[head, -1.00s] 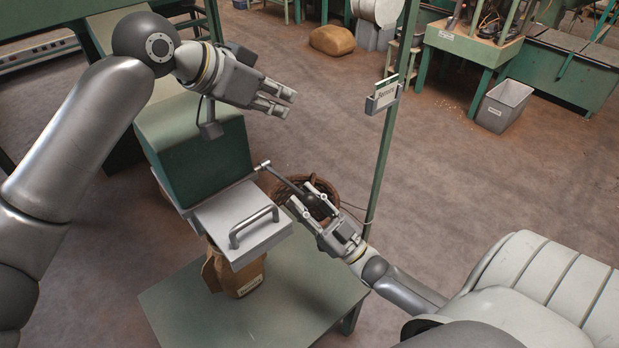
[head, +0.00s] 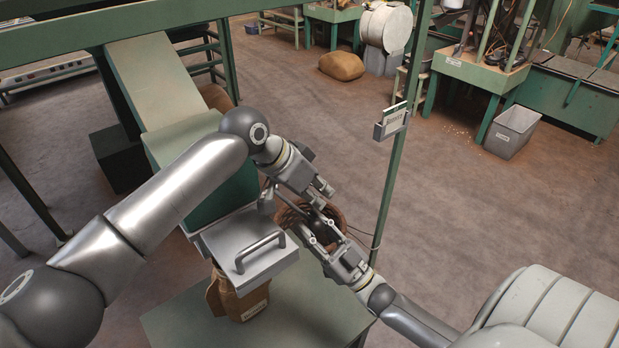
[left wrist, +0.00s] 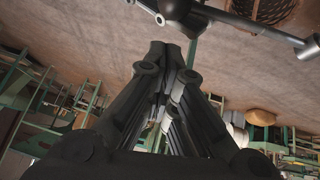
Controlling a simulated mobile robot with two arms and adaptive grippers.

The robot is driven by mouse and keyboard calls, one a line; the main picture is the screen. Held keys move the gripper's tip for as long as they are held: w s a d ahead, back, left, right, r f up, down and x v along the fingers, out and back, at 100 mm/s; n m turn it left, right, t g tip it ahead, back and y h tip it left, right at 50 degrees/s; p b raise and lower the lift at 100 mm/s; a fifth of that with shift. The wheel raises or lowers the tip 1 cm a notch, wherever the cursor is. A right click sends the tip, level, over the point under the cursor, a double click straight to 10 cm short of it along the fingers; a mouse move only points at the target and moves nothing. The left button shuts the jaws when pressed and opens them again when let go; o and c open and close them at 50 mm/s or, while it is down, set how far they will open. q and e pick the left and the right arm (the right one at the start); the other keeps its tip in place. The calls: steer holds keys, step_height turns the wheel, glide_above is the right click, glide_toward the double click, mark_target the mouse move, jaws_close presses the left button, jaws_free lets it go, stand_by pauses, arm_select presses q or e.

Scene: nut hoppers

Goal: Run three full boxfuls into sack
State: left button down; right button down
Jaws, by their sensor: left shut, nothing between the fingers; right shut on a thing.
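A grey metal box (head: 225,241) with a bar handle (head: 261,251) sits under the green hopper (head: 222,197). A brown paper sack (head: 255,301) stands below it on the green table (head: 190,318). My right gripper (head: 322,231) is shut on the black knob of a lever beside the box. My left gripper (head: 325,193) is shut and empty, just above the right gripper and close to the lever. In the left wrist view its closed fingers (left wrist: 175,50) show, with the lever rod (left wrist: 240,20) beyond them. The box's inside is hidden.
A wicker basket (head: 291,217) is behind the lever, partly covered by my grippers. A green post (head: 391,165) with a sign holder (head: 392,122) rises to the right. A grey bin (head: 511,131) and a brown sack (head: 341,66) stand farther back on open floor.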

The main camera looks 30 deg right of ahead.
arm_select(q)
steer(key=shift+s+a+f, duration=0.1)
steer(key=shift+a+f, duration=0.05)
steer(key=shift+f, duration=0.35)
steer(key=shift+a+f, duration=0.15)
steer(key=shift+f, duration=0.65)
arm_select(e)
steer(key=shift+w, duration=0.1)
arm_select(q)
steer(key=shift+s+f, duration=0.1)
arm_select(e)
steer(key=shift+f, duration=0.1)
